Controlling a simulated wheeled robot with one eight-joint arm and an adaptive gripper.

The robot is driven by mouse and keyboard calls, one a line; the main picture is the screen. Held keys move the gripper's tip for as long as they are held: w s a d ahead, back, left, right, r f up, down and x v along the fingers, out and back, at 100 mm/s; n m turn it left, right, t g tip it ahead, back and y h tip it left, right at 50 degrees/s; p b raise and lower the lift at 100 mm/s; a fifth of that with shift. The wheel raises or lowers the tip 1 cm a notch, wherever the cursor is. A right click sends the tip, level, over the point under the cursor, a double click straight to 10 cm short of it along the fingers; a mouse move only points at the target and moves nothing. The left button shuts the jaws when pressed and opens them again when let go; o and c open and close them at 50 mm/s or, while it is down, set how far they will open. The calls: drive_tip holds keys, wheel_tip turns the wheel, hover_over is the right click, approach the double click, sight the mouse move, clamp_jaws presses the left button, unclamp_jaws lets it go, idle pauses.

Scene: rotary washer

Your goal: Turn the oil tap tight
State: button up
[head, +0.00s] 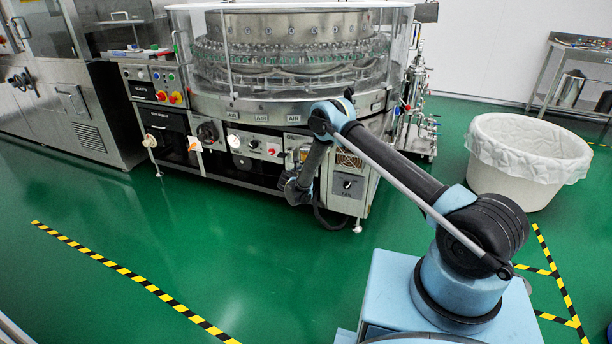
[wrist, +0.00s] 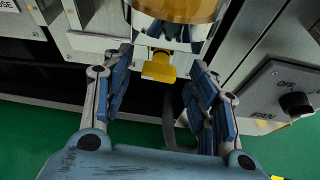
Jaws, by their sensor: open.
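A small yellow tap (wrist: 159,69) shows in the wrist view, below a rounded amber-and-metal part (wrist: 178,12). I take the yellow piece to be the oil tap. My gripper (wrist: 162,62) is open, with one blue-padded finger on each side of the tap. Gaps show between the tap and both fingers, and I see no contact. In the head view my gripper (head: 294,189) is low at the front of the rotary washer (head: 262,115). The tap cannot be made out there, near my arm and gripper.
A FAN switch panel (wrist: 284,98) is close to the right finger in the wrist view. The washer's front carries gauges and knobs (head: 250,145). A lined white bin (head: 527,155) stands at the right. Green floor is open in front of the machine.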

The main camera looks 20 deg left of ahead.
drive_tip(key=shift+w+f, duration=0.1)
drive_tip(key=shift+w, duration=0.2)
drive_tip(key=shift+c, duration=0.5)
drive_tip(key=c, duration=1)
drive_tip(key=shift+o, duration=0.2)
drive_tip(key=shift+d, duration=0.1)
drive_tip(key=shift+d+f+m+t+y, duration=0.1)
drive_tip(key=shift+d+m+t+y, duration=0.1)
drive_tip(key=shift+m+y, duration=0.65)
drive_tip(key=shift+d+f+m+t+y, duration=0.15)
drive_tip(key=shift+m+y, duration=0.3)
drive_tip(key=shift+m, duration=0.7)
drive_tip(key=shift+d, duration=0.1)
